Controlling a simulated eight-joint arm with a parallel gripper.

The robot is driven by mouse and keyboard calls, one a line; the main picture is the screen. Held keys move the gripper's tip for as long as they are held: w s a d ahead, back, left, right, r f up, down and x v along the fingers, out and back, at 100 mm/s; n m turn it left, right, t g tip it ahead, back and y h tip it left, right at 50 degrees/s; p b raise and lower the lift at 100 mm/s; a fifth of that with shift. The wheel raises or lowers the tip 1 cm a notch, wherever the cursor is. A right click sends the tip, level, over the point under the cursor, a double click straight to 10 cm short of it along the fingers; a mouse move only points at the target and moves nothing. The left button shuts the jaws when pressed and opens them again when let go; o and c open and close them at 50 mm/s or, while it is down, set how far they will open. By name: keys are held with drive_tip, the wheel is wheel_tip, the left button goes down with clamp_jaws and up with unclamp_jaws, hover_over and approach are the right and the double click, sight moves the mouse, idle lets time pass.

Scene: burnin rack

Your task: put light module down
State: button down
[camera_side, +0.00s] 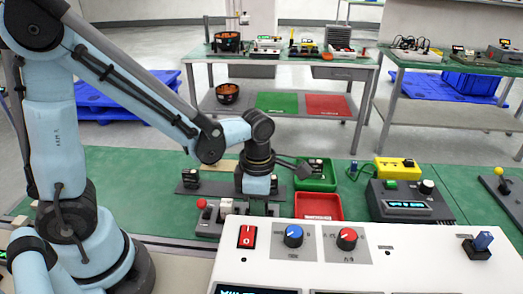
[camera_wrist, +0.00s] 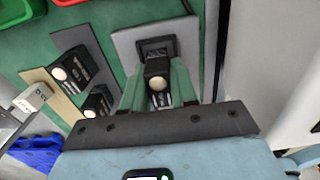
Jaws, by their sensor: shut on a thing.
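My gripper (camera_wrist: 158,92) is shut on a light module (camera_wrist: 158,68), a small black block with a round pale lamp. In the wrist view the module sits between the two greenish fingers, in front of a dark square socket (camera_wrist: 157,43) on a grey plate (camera_wrist: 126,47). I cannot tell whether the module is in the socket or just above it. Two similar black modules (camera_wrist: 75,70) with pale round lamps stand to the left, on or beside a dark plate (camera_wrist: 38,78). In the side view my gripper points down behind the white console, and its fingertips are hard to see.
A green tray (camera_side: 331,184) holding a dark module and a red tray (camera_side: 318,207) lie right of my gripper. A white control console (camera_side: 400,255) stands in the foreground. A grey tester (camera_side: 395,208) and a yellow box (camera_side: 390,172) stand farther right.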

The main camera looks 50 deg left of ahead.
drive_tip(key=shift+f, duration=0.25)
drive_tip(key=c, duration=0.9)
unclamp_jaws()
wheel_tip(320, 180, up, 12)
drive_tip(key=a+m+t, duration=0.2)
drive_tip(key=m, duration=0.7)
drive_tip(key=s+a+m+t, duration=0.1)
drive_tip(key=m+t, duration=0.1)
drive_tip(key=m, duration=0.7)
drive_tip(key=s+a+m+t, duration=0.1)
drive_tip(key=a+m+t, duration=0.1)
drive_tip(key=m, duration=0.7)
drive_tip(key=shift+a+f+t, duration=0.3)
drive_tip(key=shift+f+t, duration=0.05)
drive_tip(key=shift+t, duration=0.25)
